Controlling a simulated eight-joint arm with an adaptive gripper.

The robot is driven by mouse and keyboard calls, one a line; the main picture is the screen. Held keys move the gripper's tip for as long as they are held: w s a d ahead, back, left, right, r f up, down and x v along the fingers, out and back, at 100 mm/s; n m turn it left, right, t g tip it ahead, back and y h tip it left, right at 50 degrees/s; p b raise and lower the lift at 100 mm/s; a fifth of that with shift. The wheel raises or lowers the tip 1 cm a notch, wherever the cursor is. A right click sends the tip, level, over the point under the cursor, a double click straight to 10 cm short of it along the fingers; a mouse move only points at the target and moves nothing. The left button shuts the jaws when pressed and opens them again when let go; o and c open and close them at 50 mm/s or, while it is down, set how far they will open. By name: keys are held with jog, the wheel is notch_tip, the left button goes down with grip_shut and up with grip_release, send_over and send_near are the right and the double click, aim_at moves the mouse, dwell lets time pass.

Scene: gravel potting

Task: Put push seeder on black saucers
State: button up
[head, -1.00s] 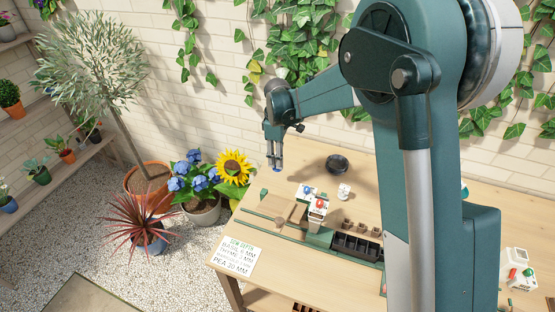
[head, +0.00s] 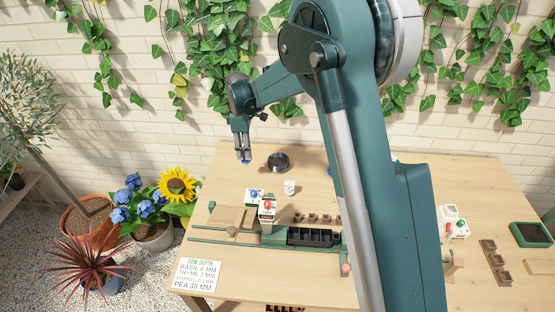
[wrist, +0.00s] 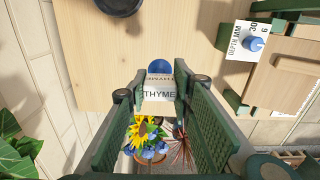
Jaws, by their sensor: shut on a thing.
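My gripper (head: 244,152) hangs above the back left of the table. In the wrist view it is shut on a pale piece marked THYME (wrist: 159,92) with a round blue end, which I take to be the push seeder. Its blue tip (head: 246,162) shows below the fingers in the head view, and the fingers hide its sides. The black saucers (head: 278,163) stand on the table to the right of my gripper and look stacked; how many I cannot tell. Their edge also shows at the top of the wrist view (wrist: 120,5).
A small white cup (head: 289,187) stands in front of the saucers. Nearer are a green rail rig with a red-knobbed block (head: 267,208), a blue-knobbed dial (head: 254,195) and a black cell tray (head: 312,237). A sow-depth card (head: 197,275) lies at front left.

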notch_tip(320, 180, up, 3)
jog(key=p, duration=0.2)
send_over(279, 160)
jog(key=shift+a+f+m, duration=0.1)
jog(key=shift+m, duration=0.2)
jog(key=shift+f, duration=3.15)
jog(key=shift+f, duration=0.1)
jog(key=shift+f, duration=1.75)
jog(key=shift+f, duration=0.15)
jog(key=o, duration=0.9)
jog(key=shift+r, duration=0.2)
